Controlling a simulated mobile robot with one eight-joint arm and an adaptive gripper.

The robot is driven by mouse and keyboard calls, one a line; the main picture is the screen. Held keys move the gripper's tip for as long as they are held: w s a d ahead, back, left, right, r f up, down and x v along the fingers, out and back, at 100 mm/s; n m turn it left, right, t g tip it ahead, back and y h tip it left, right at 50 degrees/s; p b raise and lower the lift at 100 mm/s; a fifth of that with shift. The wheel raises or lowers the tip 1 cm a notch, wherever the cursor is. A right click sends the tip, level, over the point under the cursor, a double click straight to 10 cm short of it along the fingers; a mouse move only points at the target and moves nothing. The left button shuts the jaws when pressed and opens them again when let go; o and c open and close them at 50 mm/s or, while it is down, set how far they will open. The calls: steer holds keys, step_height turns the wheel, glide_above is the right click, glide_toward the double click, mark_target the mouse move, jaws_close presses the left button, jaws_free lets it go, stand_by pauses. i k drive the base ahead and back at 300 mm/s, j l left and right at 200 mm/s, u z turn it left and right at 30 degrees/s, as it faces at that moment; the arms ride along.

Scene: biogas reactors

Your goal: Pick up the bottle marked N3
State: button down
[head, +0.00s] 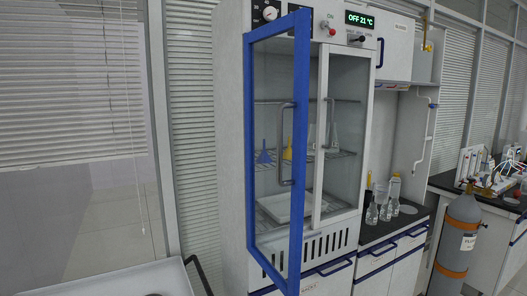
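No marking N3 can be read on anything in view. Several small clear bottles or flasks (372,214) stand close together on the dark counter (385,230) to the right of the cabinet. Whether one of them is N3 I cannot tell. A clear conical flask (333,137) stands on the upper shelf inside the cabinet (345,165), partly behind the door parts. My gripper is not in view.
The cabinet's blue-framed glass door (301,150) stands open toward me. Inside are a blue funnel (264,156), a yellow funnel (288,152) and a white tray (285,206). A grey gas cylinder (460,235) stands at the right, beside a cluttered bench.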

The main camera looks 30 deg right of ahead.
mark_target(386, 209)
steer(key=z, duration=1.85)
steer(key=i+l, duration=0.25)
steer(key=i, duration=0.25)
steer(key=i+l, duration=0.3)
steer(key=i, duration=0.2)
steer(key=i+l, duration=0.25)
steer(key=i, duration=0.25)
steer(key=i+l, duration=0.25)
steer(key=i, duration=0.25)
